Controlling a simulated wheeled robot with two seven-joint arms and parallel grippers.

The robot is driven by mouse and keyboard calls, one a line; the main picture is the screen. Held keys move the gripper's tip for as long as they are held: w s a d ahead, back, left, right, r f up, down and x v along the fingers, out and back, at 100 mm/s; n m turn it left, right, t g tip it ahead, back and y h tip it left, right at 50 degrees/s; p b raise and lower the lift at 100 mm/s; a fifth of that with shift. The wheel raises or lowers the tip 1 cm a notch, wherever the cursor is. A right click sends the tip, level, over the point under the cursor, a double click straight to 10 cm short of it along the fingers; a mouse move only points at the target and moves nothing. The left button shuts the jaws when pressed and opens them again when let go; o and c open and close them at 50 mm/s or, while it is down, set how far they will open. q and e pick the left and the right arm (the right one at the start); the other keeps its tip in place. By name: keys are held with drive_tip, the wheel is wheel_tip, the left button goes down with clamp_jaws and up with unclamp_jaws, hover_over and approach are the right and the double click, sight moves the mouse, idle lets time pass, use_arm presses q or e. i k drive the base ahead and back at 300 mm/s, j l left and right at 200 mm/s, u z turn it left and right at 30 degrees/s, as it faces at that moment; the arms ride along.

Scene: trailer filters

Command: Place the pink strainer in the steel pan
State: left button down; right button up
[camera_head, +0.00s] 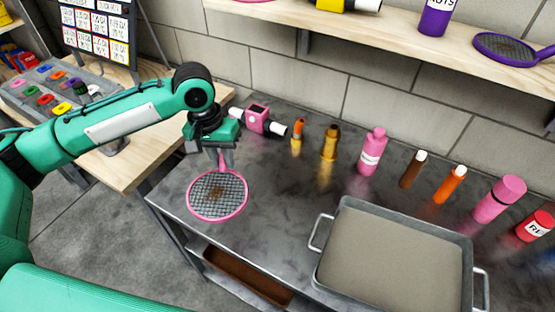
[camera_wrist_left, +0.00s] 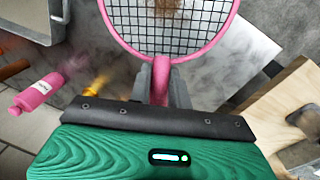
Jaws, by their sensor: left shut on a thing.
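The pink strainer (camera_head: 217,195) has a round pink rim and a dark mesh with a brown stain. It is over the left part of the grey metal table; I cannot tell if it touches the top. My left gripper (camera_head: 222,160) is shut on its handle, which shows between the fingers in the left wrist view (camera_wrist_left: 161,80). The mesh (camera_wrist_left: 170,22) extends away from the fingers there. The steel pan (camera_head: 392,262), rectangular with side handles, sits to the right on the same table and looks empty. My right gripper is not in view.
A pink device (camera_head: 257,119), an orange bottle (camera_head: 298,136), a brass bottle (camera_head: 330,142), a pink bottle (camera_head: 371,151) and several more bottles line the table's back by the wall. A wooden shelf (camera_head: 400,45) hangs above. Table space between strainer and pan is clear.

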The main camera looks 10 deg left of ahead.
sight(392, 266)
drive_tip(key=k+l+z, duration=0.1)
drive_tip(key=z, duration=0.3)
drive_tip(key=k+l+z, duration=0.1)
drive_tip(key=z, duration=0.3)
drive_tip(key=l+z, duration=0.15)
drive_tip(key=z, duration=0.2)
